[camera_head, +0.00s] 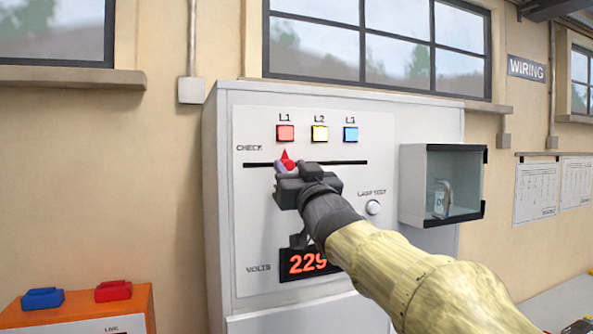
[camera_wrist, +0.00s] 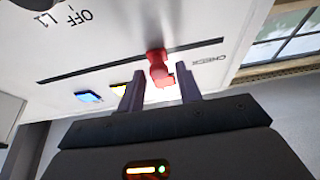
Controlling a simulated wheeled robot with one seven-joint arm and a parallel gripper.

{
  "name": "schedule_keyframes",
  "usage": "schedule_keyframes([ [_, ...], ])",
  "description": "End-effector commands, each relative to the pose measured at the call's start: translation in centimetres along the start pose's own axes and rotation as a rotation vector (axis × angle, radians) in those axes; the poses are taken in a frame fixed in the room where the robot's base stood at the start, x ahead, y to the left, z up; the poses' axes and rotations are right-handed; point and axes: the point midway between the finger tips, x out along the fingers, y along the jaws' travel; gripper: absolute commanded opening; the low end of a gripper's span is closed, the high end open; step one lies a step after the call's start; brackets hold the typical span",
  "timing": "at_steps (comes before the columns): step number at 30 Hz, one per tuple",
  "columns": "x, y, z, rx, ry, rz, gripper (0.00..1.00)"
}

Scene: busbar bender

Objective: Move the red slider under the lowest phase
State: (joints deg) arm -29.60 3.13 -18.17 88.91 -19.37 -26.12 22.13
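The red slider (camera_head: 287,157) sits on the black horizontal slot (camera_head: 340,162) marked CHECK, below the red L1 lamp (camera_head: 285,133). The yellow L2 lamp (camera_head: 320,133) and blue L3 lamp (camera_head: 351,134) are to its right. My gripper (camera_head: 285,167) is at the slider and hides part of it. In the wrist view the slider (camera_wrist: 157,66) is between the two fingertips (camera_wrist: 161,82), with gaps visible on both sides. The fingers are open. The VOLTS display (camera_head: 305,263) shows 229, its right end hidden by my arm.
A round LAMP TEST button (camera_head: 373,207) is right of my gripper on the white cabinet. An open-fronted box (camera_head: 440,186) holding a padlock-like item juts out from the cabinet's right. An orange box (camera_head: 80,310) with blue and red parts stands lower left.

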Motion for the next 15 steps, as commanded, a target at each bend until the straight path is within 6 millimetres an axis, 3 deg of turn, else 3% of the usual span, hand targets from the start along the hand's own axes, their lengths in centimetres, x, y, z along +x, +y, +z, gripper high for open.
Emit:
schedule_keyframes([
  [10, -0.1, 0.2, 0.0, -0.001, 0.000, 0.003, 0.42],
  [15, -1.1, 0.3, 0.2, -0.002, 0.001, 0.004, 0.42],
])
